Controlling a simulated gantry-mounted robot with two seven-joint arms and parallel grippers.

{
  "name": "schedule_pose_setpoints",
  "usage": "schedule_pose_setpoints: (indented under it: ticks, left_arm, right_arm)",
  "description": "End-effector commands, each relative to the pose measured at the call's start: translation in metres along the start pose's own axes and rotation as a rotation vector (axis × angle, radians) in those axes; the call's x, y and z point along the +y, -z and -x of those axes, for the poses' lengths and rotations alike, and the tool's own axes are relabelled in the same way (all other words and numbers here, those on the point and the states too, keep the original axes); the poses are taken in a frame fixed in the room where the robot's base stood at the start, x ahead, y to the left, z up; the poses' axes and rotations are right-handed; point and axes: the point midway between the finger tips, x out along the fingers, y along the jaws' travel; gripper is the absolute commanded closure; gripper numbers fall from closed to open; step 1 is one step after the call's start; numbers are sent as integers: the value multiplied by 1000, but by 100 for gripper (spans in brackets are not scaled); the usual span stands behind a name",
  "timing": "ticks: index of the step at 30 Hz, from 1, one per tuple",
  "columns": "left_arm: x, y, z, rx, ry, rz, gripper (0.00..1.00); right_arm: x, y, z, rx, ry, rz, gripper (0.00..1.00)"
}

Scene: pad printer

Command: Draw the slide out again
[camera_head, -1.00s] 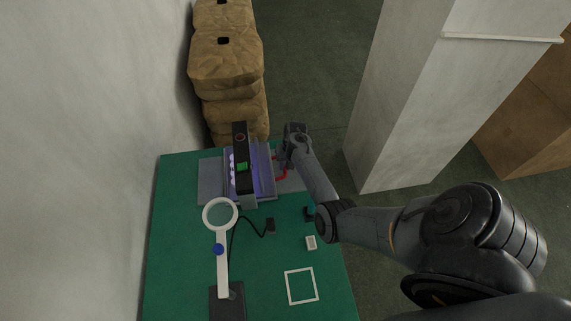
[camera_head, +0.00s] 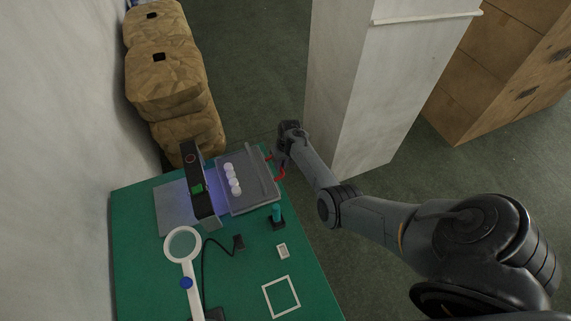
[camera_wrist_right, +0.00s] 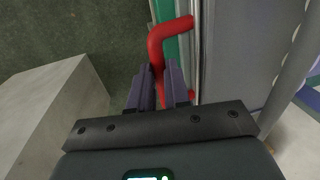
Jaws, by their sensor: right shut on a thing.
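The grey slide (camera_head: 255,193) stands out to the right of the pad printer's black bridge (camera_head: 200,185). Several white round pieces (camera_head: 233,178) sit in a row on it. A red handle (camera_head: 280,174) is on the slide's right side and shows large in the right wrist view (camera_wrist_right: 157,38). My right gripper (camera_head: 279,158) is at this handle; in the wrist view its dark fingers (camera_wrist_right: 160,88) are shut on the red bar. My left gripper is not in view.
A magnifier lamp (camera_head: 184,246), a teal-topped stamp (camera_head: 277,216), a small white block (camera_head: 283,251) and a white square frame (camera_head: 281,297) lie on the green table (camera_head: 140,270). A white pillar (camera_head: 360,90) stands right of the table; brown sacks (camera_head: 165,80) stand behind.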

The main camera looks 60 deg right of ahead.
Motion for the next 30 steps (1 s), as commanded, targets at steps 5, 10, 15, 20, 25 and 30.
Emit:
schedule_pose_setpoints:
  ticks: [5,10,15,20,25,30]
  left_arm:
    - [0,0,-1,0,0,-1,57]
    - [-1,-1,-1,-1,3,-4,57]
    - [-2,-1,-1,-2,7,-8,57]
    - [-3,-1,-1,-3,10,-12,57]
    - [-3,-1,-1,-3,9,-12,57]
    - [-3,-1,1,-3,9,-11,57]
  right_arm:
    - [-2,2,0,-1,-1,10,100]
    - [-1,2,0,-1,-2,9,100]
    - [0,2,0,0,-3,9,76]
    - [-1,2,0,-1,-2,9,58]
    - [-2,2,0,-1,-1,10,58]
    - [-2,2,5,-1,-1,10,58]
